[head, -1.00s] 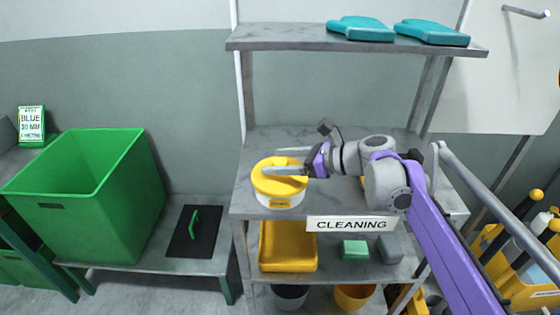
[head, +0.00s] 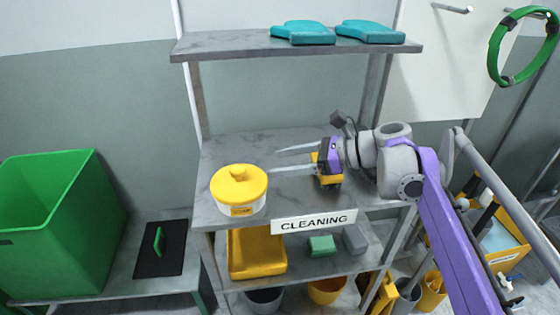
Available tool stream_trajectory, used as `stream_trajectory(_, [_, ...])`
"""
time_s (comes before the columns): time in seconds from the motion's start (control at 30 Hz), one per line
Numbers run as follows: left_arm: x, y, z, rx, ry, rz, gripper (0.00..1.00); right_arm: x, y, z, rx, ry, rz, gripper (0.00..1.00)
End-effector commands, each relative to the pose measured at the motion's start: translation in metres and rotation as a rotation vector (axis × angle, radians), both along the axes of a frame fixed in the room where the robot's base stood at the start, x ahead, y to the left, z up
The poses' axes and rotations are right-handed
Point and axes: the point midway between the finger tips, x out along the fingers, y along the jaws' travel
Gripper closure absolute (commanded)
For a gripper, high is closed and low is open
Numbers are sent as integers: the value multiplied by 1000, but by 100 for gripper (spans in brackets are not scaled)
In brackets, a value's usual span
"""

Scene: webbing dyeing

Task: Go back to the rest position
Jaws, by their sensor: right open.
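My right gripper (head: 296,160) is open and empty above the middle shelf (head: 270,143) of the cleaning rack. Its fingers point left. The purple and grey arm (head: 452,235) comes in from the lower right. A white tub with a yellow lid (head: 239,186) stands upright on that shelf, left of the fingers and apart from them. A yellow and dark thing (head: 329,178) sits on the shelf, partly hidden behind my right gripper. My left gripper is not in view.
Teal folded cloths (head: 303,32) lie on the top shelf. A "CLEANING" sign (head: 314,221) hangs at the shelf front. Below are a yellow tray (head: 256,252) and a green block (head: 321,245). A green bin (head: 45,225) stands left. A green hose ring (head: 494,60) hangs right.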

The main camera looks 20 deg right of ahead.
Motion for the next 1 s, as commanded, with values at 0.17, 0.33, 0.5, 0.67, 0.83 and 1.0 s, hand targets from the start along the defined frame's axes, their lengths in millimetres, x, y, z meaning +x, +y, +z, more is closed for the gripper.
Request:
stream_trajectory(0.17, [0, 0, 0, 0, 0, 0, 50, 0, 0, 0, 0, 0, 0, 25])
stream_trajectory(0.33, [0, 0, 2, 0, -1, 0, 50, -2, 5, -3, -26, -7, 12, 25])
stream_trajectory(0.5, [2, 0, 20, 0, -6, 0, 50, -35, 44, -43, -321, -84, 168, 25])
stream_trajectory(0.67, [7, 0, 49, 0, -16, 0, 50, -103, 79, -111, -859, -291, 549, 25])
stream_trajectory(0.83, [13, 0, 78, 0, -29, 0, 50, -165, 78, -164, -1386, -582, 1061, 25])
stream_trajectory(1.0, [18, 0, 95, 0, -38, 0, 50, -193, 66, -187, -1698, -794, 1448, 25])
